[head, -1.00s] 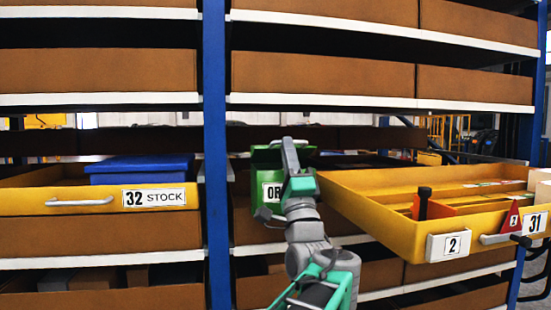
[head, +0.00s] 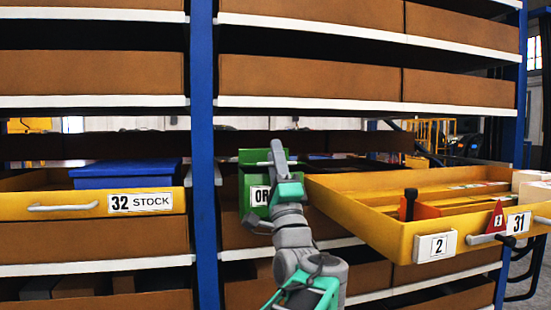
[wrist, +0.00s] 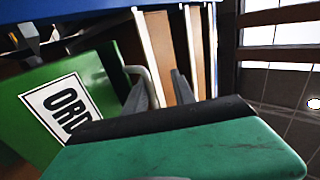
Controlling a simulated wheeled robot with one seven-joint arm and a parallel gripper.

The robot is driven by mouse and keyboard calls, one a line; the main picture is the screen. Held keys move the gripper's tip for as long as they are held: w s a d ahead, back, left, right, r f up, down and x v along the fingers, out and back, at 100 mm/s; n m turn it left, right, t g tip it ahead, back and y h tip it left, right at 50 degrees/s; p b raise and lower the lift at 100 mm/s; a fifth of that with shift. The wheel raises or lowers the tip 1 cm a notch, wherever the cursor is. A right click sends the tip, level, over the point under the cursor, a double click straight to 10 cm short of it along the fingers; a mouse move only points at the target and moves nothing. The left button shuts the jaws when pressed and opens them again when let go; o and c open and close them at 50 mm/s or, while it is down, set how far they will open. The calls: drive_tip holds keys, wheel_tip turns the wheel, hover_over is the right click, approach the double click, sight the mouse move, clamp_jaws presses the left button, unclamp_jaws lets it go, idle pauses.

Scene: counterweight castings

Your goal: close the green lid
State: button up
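The green box (head: 252,180) with a white label starting "OR" stands on the rack's middle level, right of the blue post. A green panel that looks like its lid (head: 252,156) stands raised at the top; my gripper hides part of it. My gripper (head: 278,150) is in front of the box's right half, its tips at about the lid's height in the picture. In the wrist view the green labelled front (wrist: 35,105) is at left. My two fingers (wrist: 158,92) stand apart with a silver bar behind the left one; I see nothing held.
A yellow drawer marked 31 (head: 400,235) juts out close on the right, with a black-knobbed part and a tag "2". A yellow drawer marked 32 STOCK (head: 60,208) holding a blue box (head: 125,174) is left of the blue post (head: 203,240). Shelves run above and below.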

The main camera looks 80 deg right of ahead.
drive_tip(key=b+v, duration=0.1)
drive_tip(key=v, duration=0.6)
drive_tip(key=shift+a+f+b, duration=0.25)
drive_tip(key=shift+b, duration=0.15)
drive_tip(key=shift+s, duration=0.15)
